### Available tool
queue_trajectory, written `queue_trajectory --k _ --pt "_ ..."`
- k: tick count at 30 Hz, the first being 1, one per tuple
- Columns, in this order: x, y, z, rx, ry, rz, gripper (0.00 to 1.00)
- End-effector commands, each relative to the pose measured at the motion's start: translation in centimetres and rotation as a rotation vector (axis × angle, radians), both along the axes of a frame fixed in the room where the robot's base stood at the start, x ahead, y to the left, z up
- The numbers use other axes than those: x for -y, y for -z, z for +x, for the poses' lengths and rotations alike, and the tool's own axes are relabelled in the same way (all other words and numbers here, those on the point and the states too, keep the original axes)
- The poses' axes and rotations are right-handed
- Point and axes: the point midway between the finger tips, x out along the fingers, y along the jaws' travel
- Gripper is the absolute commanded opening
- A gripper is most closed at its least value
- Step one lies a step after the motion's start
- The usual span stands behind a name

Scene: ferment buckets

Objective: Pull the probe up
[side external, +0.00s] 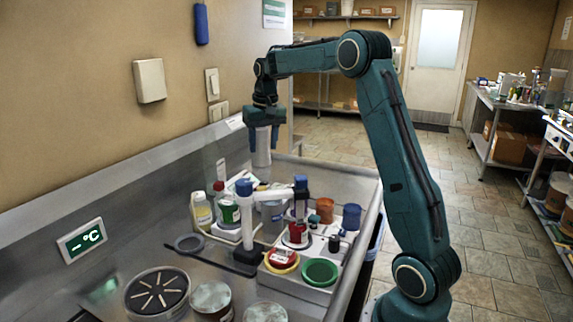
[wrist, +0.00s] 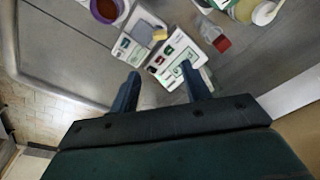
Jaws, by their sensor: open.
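A white stand (side external: 247,218) on a dark base stands on the steel counter, with a blue knob on top and a white crossarm. At the crossarm's right end is a dark blue piece (side external: 301,187), above a container with a red label (side external: 296,237). I cannot tell for sure which part is the probe. My gripper (side external: 263,148) is high above the counter, behind and above the stand, pointing down. It is open and apart from the stand. A pale upright shape shows between its fingers; I cannot tell what it is. In the wrist view the gripper's blue fingers (wrist: 160,70) are spread.
A wall display (side external: 82,246) shows a dash and °C. Jars and dishes (side external: 157,292) stand at the front, with a yellow lid (side external: 282,261) and green lid (side external: 320,271) nearby. Orange and blue cups (side external: 351,216) stand at right. Printed cards (wrist: 180,55) lie below the wrist.

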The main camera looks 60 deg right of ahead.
Motion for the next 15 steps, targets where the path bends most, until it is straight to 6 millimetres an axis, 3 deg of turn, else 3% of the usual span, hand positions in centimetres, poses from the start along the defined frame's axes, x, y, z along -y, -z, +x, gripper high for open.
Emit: queue_trajectory --k 6,15 --pt "-4.2 -5.3 -4.8 -0.028 0.087 0.028 0.47" --pt "-9.6 -10.5 -12.1 -0.073 0.208 0.061 0.47"
